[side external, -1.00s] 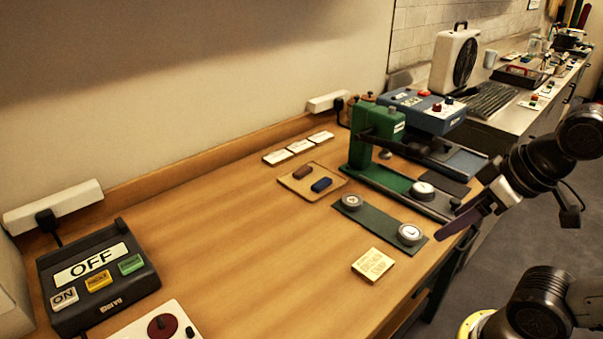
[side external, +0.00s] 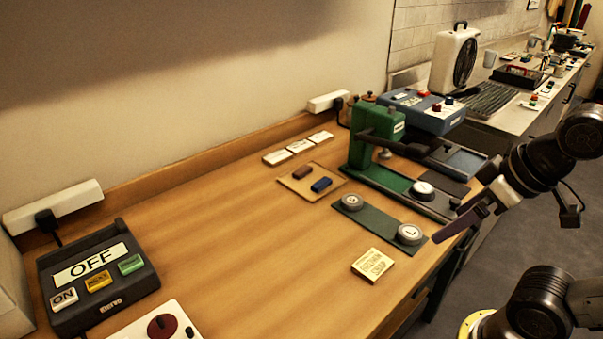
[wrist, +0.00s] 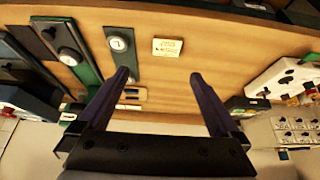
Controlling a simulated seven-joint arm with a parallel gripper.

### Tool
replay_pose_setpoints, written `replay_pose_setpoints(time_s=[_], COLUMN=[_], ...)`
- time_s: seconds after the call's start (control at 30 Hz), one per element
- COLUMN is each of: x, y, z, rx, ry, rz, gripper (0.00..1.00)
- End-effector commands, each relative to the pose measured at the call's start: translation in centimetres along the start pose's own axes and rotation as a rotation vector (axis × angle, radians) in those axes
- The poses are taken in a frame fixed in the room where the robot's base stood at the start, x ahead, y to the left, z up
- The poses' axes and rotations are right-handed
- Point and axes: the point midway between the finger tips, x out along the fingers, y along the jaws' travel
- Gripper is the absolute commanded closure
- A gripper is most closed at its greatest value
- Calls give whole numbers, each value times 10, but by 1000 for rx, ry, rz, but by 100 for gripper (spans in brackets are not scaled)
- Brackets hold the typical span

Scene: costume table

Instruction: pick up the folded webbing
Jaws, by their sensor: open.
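No piece is plainly recognisable as folded webbing. Two small pieces that could be it, a brown-red piece (side external: 302,172) and a blue piece (side external: 321,185), lie apart on a tan board (side external: 298,187) at the middle of the table. The pictures are too small to show their weave or folds. My gripper (side external: 462,225) is at the right, above the table's front edge, well apart from both pieces. In the wrist view its two dark purple fingers (wrist: 159,75) are spread wide with nothing between them.
A green strip with two round grey knobs (side external: 409,233) lies between my gripper and the tan board. A green press (side external: 362,150) stands behind it. A small cream card (side external: 372,265) lies near the front edge. A switch box (side external: 98,278) is at left; the middle-left wood is clear.

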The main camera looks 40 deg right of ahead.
Motion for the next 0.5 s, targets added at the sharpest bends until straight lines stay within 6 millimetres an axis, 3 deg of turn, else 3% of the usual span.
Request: replay_pose_setpoints(time_s=[0.3, 0.37, 0.5], x=[-2, -12, -32], y=[-1, -2, -5], z=[-3, -18, -68], rx=[-42, -69, -124], ry=[8, 49, 108], rz=[-3, -9, -17], gripper=[0, 0, 0])
